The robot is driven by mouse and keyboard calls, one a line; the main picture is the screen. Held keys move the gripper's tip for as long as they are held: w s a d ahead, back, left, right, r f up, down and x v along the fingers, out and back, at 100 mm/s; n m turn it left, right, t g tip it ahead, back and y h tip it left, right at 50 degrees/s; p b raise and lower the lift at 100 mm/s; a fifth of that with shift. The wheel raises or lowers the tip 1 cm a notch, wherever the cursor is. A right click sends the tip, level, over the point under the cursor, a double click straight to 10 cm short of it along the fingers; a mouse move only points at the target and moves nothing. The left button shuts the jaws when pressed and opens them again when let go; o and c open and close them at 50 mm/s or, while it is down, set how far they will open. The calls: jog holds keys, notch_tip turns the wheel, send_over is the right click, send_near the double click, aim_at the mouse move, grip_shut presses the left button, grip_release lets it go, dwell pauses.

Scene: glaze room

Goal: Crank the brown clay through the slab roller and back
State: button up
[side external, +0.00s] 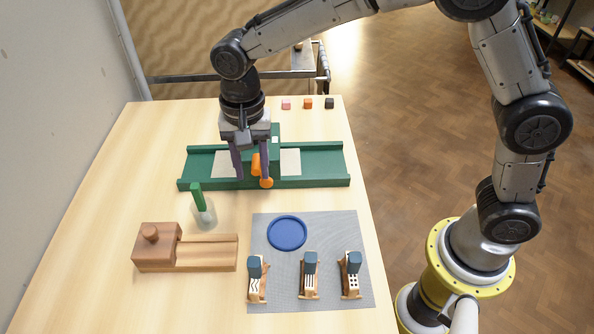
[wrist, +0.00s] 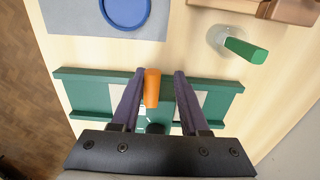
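The slab roller is a long green bed (side external: 325,163) with raised side rails and a green upright housing at its middle. It also shows in the wrist view (wrist: 223,98). An orange crank handle (side external: 256,165) is on the near side of the housing. Pale flat sheets (side external: 290,162) lie on the bed on both sides of the housing. I cannot make out brown clay on the bed. My gripper (side external: 251,176) points down over the roller. In the wrist view its dark fingers (wrist: 160,74) are apart, with the orange handle (wrist: 152,88) between them, closer to the left finger.
Pink, orange and black cubes (side external: 308,104) sit at the far edge. Nearer stand a clear cup with a green-handled tool (side external: 199,199), a brown knobbed block (side external: 157,248), and a grey mat (side external: 335,225) with a blue disc (side external: 287,233) and three patterned stamps (side external: 309,276).

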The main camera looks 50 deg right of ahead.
jog(key=shift+w+a, duration=0.15)
jog(key=shift+w+a+f, duration=0.5)
jog(key=shift+w+a, duration=0.3)
jog(key=shift+a, duration=0.05)
jog(key=shift+w+a+f, duration=0.6)
jog(key=shift+w+f, duration=0.1)
jog(key=shift+f, duration=0.2)
jog(key=shift+s+d+r, duration=0.45)
jog(key=shift+s+d, duration=0.25)
jog(key=shift+s+d+r, duration=0.4)
jog(key=shift+s+d, duration=0.25)
jog(key=shift+s, duration=0.05)
jog(key=shift+r, duration=0.15)
jog(key=shift+s+d+r, duration=0.45)
jog(key=shift+s+d, duration=0.4)
